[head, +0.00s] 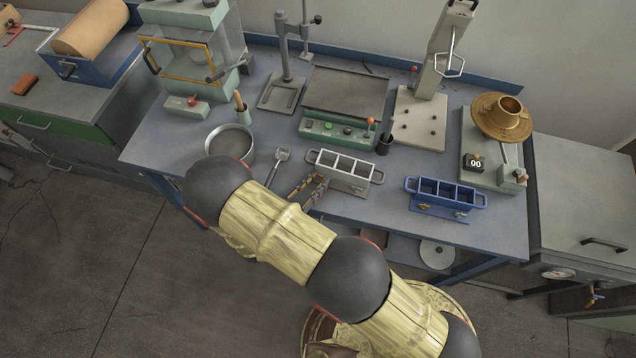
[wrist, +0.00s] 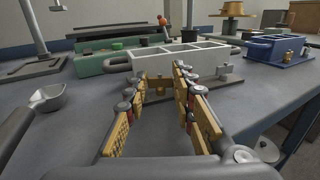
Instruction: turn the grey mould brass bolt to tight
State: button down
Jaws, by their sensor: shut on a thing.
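The grey mould (head: 345,172) is an open-topped block with several compartments and a handle at each end. It stands on a base plate near the bench's front edge, and fills the middle of the wrist view (wrist: 190,58). The brass bolt (wrist: 159,88) is low at the mould's near side, between my fingers. My gripper (wrist: 160,82) has yellow-padded fingers closed on the bolt from both sides. In the head view, my gripper (head: 316,186) reaches the mould's left front, and the bolt cannot be made out clearly there. How tight the bolt is cannot be told.
A blue mould (head: 446,193) stands to the right. A metal scoop (head: 276,165) and a round pan (head: 230,142) lie to the left. A green control box (head: 338,131) is close behind the grey mould, with a dark cup (head: 384,145) beside it.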

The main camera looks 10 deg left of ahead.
jog(key=shift+w+a+f+m+g+h+b, duration=0.1)
jog(key=shift+m+g+h+b, duration=0.1)
jog(key=shift+m+g+h, duration=0.25)
jog(key=shift+a+m+g+h+b, duration=0.1)
jog(key=shift+m+g+h+b, duration=0.2)
jog(key=shift+h, duration=0.25)
jog(key=shift+m+h, duration=0.25)
jog(key=shift+h, duration=0.05)
jog(key=c, duration=1.5)
grip_release()
jog(key=shift+c, duration=0.2)
jog(key=shift+o, duration=0.3)
